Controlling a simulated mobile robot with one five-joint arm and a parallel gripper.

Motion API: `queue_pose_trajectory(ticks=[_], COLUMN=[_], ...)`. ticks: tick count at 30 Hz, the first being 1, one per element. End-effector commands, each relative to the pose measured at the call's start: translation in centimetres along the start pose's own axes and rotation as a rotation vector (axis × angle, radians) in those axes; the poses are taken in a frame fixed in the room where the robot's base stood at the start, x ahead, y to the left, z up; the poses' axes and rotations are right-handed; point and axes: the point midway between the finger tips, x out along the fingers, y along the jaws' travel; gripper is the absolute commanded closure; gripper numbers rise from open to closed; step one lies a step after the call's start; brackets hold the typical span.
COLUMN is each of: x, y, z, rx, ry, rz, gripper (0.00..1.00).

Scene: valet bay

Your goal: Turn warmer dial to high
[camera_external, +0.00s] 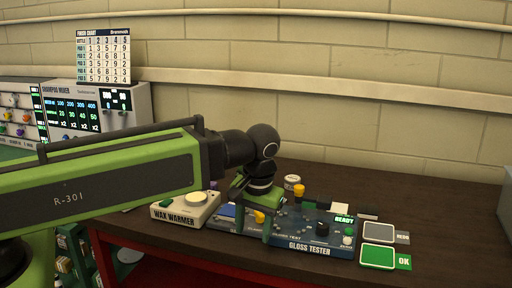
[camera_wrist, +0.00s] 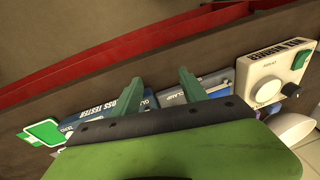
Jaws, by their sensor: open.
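The wax warmer (camera_external: 177,216) is a cream box with its name on the front, standing on the dark bench. Its round pale dial (camera_external: 197,198) sits on top, with a green part (camera_external: 165,203) to its left. The wrist view shows the warmer (camera_wrist: 252,70) at the right, with the dial (camera_wrist: 266,92) plain in sight. The dial's setting is too small to read. My gripper (camera_external: 254,225) is open, pointing down over the left part of the gloss tester, right of the warmer. In the wrist view my gripper (camera_wrist: 161,80) has its green fingers apart with nothing gripped, left of the dial.
The blue gloss tester (camera_external: 300,243) carries a black knob (camera_external: 323,229) and yellow parts. A green OK pad (camera_external: 378,257) and a grey pad (camera_external: 378,232) lie to its right. A small jar (camera_external: 292,182) stands behind. The shampoo mixer (camera_external: 125,105) is at left.

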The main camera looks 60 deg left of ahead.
Motion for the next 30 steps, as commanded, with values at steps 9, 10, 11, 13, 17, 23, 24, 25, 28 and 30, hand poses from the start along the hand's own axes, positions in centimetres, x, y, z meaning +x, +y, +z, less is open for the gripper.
queue_pose_trajectory(ticks=[9,10,11,13,17,23,24,25,28,30], x=[0.0,0.0,0.0,0.0,0.1,-0.1,-0.9,-1.9,-4.9,-6.6], y=[0.2,0.2,0.2,0.2,0.2,-0.4,-1.4,-2.7,-8.1,-11.9], z=[0.1,0.1,0.1,0.1,0.1,-0.9,-1.8,-2.8,-6.1,-8.0], rx=[0.012,0.012,0.011,0.011,-0.002,-0.271,-0.369,-0.454,-0.705,-0.835], ry=[-0.001,-0.001,-0.001,0.0,0.0,0.04,0.06,0.075,0.12,0.143], rz=[0.002,0.002,0.002,0.002,0.002,-0.014,-0.024,-0.034,-0.064,-0.086], gripper=[0.49,0.49,0.49,0.49,0.49,0.49,0.49,0.49,0.49,0.49])
